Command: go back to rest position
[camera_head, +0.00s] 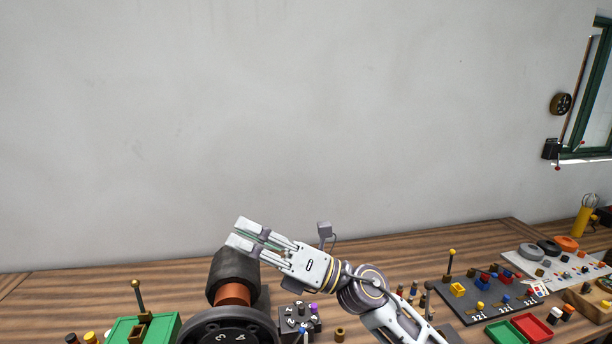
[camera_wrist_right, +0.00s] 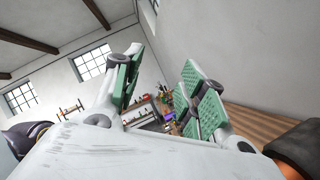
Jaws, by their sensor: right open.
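My right gripper (camera_head: 250,234) reaches in from the lower right in the head view and points left, above the table. It is open and nothing shows between its fingers. In the right wrist view its green finger pads (camera_wrist_right: 160,90) stand apart with a clear gap. Just below and left of it in the head view is a dark cylinder with a copper-coloured middle (camera_head: 233,294), behind a dark numbered wheel (camera_head: 226,334). I cannot tell whether the gripper touches the cylinder. My left gripper does not show.
A green box (camera_head: 118,331) stands at the lower left. A dark board with coloured pieces (camera_head: 462,306), green and red trays (camera_head: 531,326) and a white board (camera_head: 520,262) fill the right side. The wooden table (camera_head: 80,290) is bare at the back left.

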